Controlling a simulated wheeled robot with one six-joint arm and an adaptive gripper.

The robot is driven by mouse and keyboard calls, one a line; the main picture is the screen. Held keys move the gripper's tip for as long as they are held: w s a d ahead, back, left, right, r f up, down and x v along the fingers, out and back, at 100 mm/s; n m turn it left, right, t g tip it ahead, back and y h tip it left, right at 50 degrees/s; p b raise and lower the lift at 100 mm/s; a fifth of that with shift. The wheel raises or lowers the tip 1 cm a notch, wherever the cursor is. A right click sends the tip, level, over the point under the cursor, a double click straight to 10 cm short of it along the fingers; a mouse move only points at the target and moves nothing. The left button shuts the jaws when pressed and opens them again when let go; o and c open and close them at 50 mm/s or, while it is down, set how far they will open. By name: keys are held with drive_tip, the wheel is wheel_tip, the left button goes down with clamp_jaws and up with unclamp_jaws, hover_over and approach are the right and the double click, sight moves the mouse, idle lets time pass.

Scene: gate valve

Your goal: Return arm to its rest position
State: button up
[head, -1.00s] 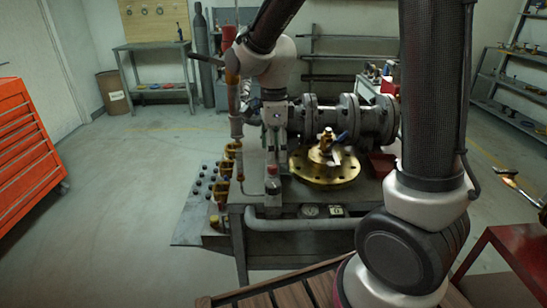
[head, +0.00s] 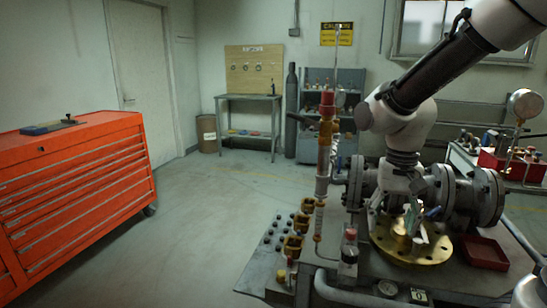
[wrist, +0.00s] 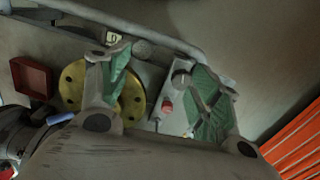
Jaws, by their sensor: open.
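My arm comes in from the upper right of the head view, and my gripper (head: 414,218) hangs from it, pointing down in front of the flanged pipe valve. In the head view it overlaps the round brass flange (head: 430,252) on the bench. In the wrist view my gripper (wrist: 160,72) has its two green-padded fingers spread wide with nothing held between them. The brass flange (wrist: 73,84) lies beyond the left finger there. I cannot tell the exact height of the fingers above the bench.
The flanged grey pipe (head: 487,195) runs behind the gripper. An upright pipe with a red top (head: 327,105) stands left of it. A red tray (head: 486,254) sits right of the flange. A red tool chest (head: 80,195) stands at left; the floor between is clear.

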drive_tip(key=s+d+r+n+t, duration=0.3)
drive_tip(key=s+d+r+t, duration=0.1)
drive_tip(key=s+d+r, duration=0.5)
drive_tip(key=shift+s+d+r+t, duration=0.25)
drive_tip(key=shift+s+d+t, duration=0.15)
drive_tip(key=shift+s, duration=0.7)
drive_tip(key=shift+a, duration=0.1)
idle(0.8)
